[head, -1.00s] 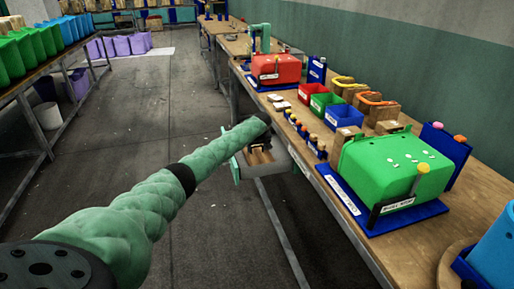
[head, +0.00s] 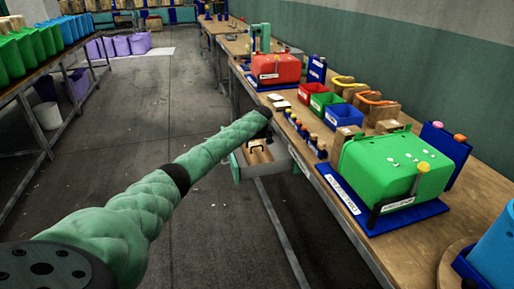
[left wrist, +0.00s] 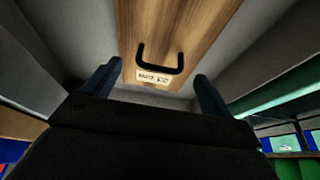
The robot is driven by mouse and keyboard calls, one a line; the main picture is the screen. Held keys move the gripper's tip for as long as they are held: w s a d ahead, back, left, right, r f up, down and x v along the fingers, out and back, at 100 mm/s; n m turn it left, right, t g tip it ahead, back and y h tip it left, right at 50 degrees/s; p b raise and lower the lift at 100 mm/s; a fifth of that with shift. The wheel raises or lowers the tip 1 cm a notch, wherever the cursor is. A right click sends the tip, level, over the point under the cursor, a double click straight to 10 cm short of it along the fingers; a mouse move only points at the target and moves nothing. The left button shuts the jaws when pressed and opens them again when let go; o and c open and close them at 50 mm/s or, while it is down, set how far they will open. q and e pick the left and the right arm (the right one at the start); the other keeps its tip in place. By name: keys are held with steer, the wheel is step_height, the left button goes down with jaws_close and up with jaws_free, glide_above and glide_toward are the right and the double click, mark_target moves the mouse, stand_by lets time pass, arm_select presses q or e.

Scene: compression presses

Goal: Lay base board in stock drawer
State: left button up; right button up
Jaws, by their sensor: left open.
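The stock drawer (head: 272,169) is pulled out from under the bench, with grey walls and a green front. The base board (head: 259,158), a wooden piece with a black handle, lies inside it. In the left wrist view the base board (left wrist: 185,30) shows its wood grain, a black handle (left wrist: 160,60) and a white label. My left gripper (left wrist: 151,80) is open, its two blue fingers apart on either side of the handle and not touching it. In the head view the gripper (head: 266,131) is above the drawer, partly hidden by its own arm. My right gripper is not in view.
The bench beside the drawer holds a green press (head: 390,170), a red press (head: 272,69), red, green and blue bins (head: 343,115) and wooden pieces with coloured handles (head: 376,107). The floor left of the drawer is clear. A rack with bins (head: 35,45) stands at far left.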

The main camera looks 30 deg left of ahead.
arm_select(q)
steer(key=v, duration=0.8)
steer(key=shift+r+b, duration=0.2)
steer(key=shift+b, duration=0.15)
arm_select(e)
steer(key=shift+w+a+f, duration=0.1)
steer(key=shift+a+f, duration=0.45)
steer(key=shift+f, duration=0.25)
arm_select(q)
steer(key=shift+s, duration=0.1)
